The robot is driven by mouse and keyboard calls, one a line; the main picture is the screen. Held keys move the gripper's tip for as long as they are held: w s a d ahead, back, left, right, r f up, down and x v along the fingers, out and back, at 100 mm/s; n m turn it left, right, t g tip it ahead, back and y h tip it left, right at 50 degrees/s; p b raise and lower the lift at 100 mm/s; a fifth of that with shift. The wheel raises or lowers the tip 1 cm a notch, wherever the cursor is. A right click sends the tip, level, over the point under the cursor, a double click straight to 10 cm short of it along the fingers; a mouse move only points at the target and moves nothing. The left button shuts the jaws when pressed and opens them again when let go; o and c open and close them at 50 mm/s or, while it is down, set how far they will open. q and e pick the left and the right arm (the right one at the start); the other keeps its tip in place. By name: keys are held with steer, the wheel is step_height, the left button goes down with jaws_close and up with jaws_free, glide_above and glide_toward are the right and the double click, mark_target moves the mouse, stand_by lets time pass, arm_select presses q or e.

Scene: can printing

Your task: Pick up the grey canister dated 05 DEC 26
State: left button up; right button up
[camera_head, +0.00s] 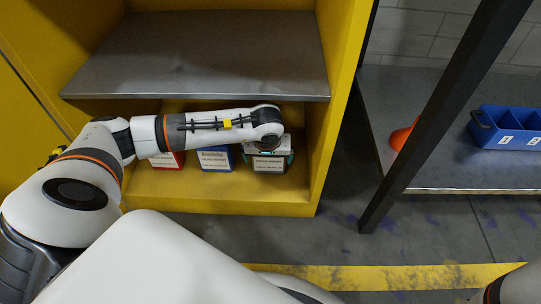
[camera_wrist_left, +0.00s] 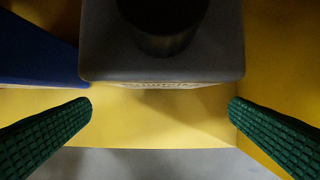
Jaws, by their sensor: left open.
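The grey canister (camera_head: 268,166) stands on the lower shelf of a yellow cabinet, rightmost of three canisters. Its label is too small to read. In the left wrist view the grey canister (camera_wrist_left: 110,62) shows at the top, with a dark round cap (camera_wrist_left: 163,28) on it. My left gripper (camera_head: 269,154) is right at the canister's top, partly hiding it. In the wrist view the left gripper (camera_wrist_left: 160,105) is open, its green ridged fingers wide apart, with only yellow shelf visible between the tips. My right gripper is out of the head view.
A blue canister (camera_head: 215,160) stands just left of the grey one, and a red canister (camera_head: 167,161) further left. A grey metal shelf (camera_head: 205,55) overhangs them. The cabinet's yellow side wall (camera_head: 322,150) is close on the right. A blue bin (camera_head: 507,128) sits on another rack.

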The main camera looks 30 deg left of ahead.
arm_select(q)
steer(key=w+a+b, duration=0.2)
steer(key=w, duration=0.1)
steer(key=w+b, duration=0.2)
steer(key=shift+a+f, duration=0.25)
steer(key=shift+a, duration=0.15)
steer(key=shift+s+f+b, duration=0.1)
steer(key=shift+f+b, duration=0.25)
steer(key=shift+b, duration=0.05)
steer(key=shift+r, duration=0.1)
steer(key=c, duration=1.1)
